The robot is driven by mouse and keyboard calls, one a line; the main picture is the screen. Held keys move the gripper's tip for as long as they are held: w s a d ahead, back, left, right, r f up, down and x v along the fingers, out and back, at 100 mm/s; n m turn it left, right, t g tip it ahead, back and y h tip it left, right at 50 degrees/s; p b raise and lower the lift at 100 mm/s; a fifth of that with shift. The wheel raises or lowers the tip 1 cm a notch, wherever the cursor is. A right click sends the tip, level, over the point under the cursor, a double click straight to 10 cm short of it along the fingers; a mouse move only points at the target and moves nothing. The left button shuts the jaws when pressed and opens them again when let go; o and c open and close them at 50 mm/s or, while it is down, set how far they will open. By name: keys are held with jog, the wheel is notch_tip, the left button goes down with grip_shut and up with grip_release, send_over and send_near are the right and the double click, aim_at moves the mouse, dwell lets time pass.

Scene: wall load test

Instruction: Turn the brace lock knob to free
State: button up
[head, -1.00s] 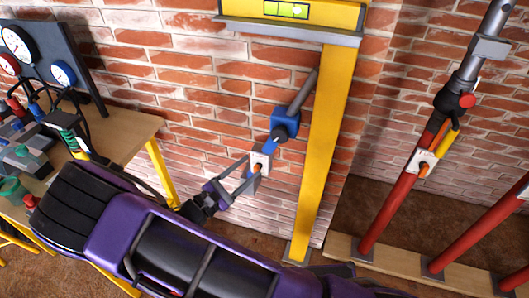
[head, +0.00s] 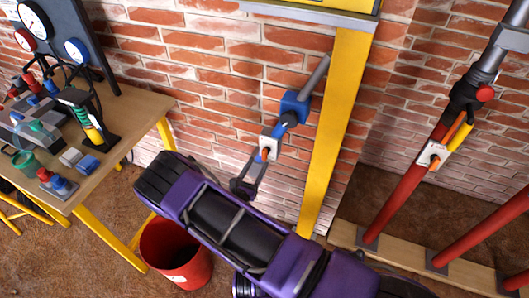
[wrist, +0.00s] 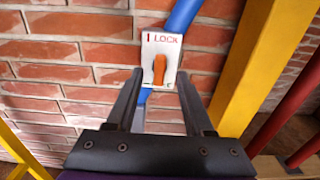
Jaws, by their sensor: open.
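The orange lock knob (wrist: 159,68) stands upright on a white plate (wrist: 150,45) marked "LOCK" in red, with a short red bar before the word. The plate sits on a blue brace (wrist: 183,14) in front of the brick wall. In the head view the knob (head: 265,154) shows small beside the yellow post. My gripper (wrist: 160,79) is open, with one finger on each side below the knob. The fingertips reach about the knob's lower end; I cannot tell whether they touch it. In the head view the gripper (head: 256,168) is partly hidden by my arm.
A yellow post (head: 330,130) stands close to the right of the brace. Red braces (head: 400,203) stand farther right, one with another orange knob (head: 435,162). A workbench (head: 125,105) with gauges is at left, and a red bucket (head: 172,250) stands below my arm.

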aim_at(263, 154)
jog(key=x, duration=0.6)
jog(key=shift+w+d, duration=0.1)
jog(key=shift+w, duration=0.3)
grip_shut()
